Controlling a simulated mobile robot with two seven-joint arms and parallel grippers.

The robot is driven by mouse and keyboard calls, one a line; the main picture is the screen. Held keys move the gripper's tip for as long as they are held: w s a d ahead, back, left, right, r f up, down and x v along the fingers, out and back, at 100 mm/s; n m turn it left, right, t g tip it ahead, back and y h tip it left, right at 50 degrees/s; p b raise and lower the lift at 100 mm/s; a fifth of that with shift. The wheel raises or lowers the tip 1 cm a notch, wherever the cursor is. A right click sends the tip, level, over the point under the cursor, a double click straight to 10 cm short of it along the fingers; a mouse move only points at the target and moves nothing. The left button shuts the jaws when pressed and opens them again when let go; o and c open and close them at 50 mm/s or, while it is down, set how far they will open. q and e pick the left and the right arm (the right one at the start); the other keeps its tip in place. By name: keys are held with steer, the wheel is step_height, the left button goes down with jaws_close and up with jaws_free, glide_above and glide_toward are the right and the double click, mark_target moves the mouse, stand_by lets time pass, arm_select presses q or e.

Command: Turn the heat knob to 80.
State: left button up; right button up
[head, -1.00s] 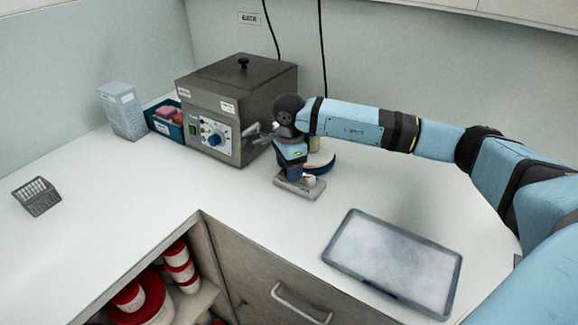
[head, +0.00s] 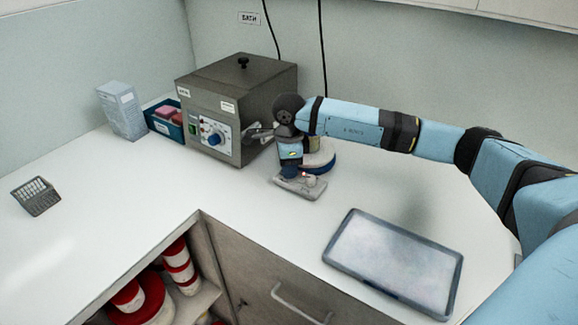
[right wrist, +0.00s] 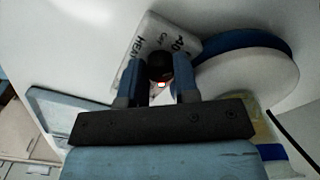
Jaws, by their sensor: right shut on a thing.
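The heat knob (right wrist: 158,66) is dark and round, with a small red mark on its near side. It stands on a pale control plate (right wrist: 150,38) printed with partly hidden lettering, including "HEA" and "40". In the right wrist view my right gripper (right wrist: 160,78) has one finger on each side of the knob and is shut on it. In the head view the right gripper (head: 300,175) points down over the plate (head: 300,188), hiding most of the knob. I cannot read the setting. My left gripper is not in view.
A round white and blue disc (head: 320,160) lies right beside the plate. A grey metal box (head: 240,90) with a blue dial (head: 214,138) stands behind left.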

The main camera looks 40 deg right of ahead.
steer(key=o, duration=0.9)
step_height(320, 180, up, 14)
steer(key=shift+f, duration=0.1)
